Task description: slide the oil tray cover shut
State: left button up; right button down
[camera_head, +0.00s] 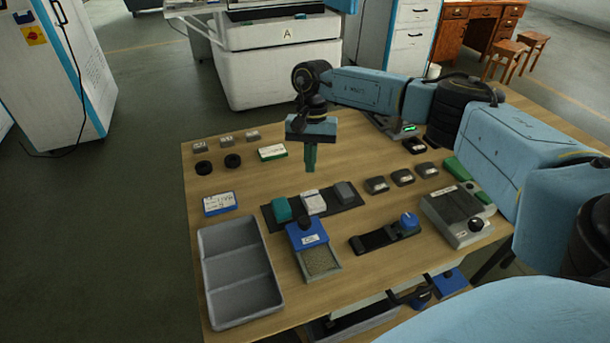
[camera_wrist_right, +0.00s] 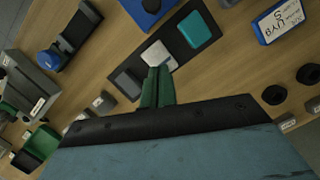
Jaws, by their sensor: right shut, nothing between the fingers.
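The oil tray (camera_head: 320,275) stands near the front of the wooden table. Its blue cover (camera_head: 306,233), with a white label, lies over the back part, and the front part is open, showing a speckled inside. The blue cover also shows in part at the top edge of the right wrist view (camera_wrist_right: 150,7). My right gripper (camera_head: 309,165) is shut and empty, pointing down above the table behind the tray. Its green fingers (camera_wrist_right: 158,82) are together in the wrist view, in front of the block rack. My left gripper is not in view.
A dark rack (camera_head: 325,208) with teal, white and grey blocks lies between the gripper and the tray. A grey bin (camera_head: 238,270) stands left of the tray. A black holder with a blue knob (camera_head: 408,219) and a grey control box (camera_head: 457,215) lie to the right.

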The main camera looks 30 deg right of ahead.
aim_at(307, 230)
jog(key=x, duration=0.9)
jog(key=shift+s+a, duration=0.1)
jog(key=shift+a, duration=0.05)
jog(key=shift+s+a+r+p, duration=0.25)
jog(key=shift+s+a+p, duration=0.15)
jog(key=shift+s+a, duration=0.35)
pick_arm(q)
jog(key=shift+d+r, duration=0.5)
pick_arm(e)
jog(key=shift+s+a, duration=0.5)
jog(key=shift+s, duration=0.1)
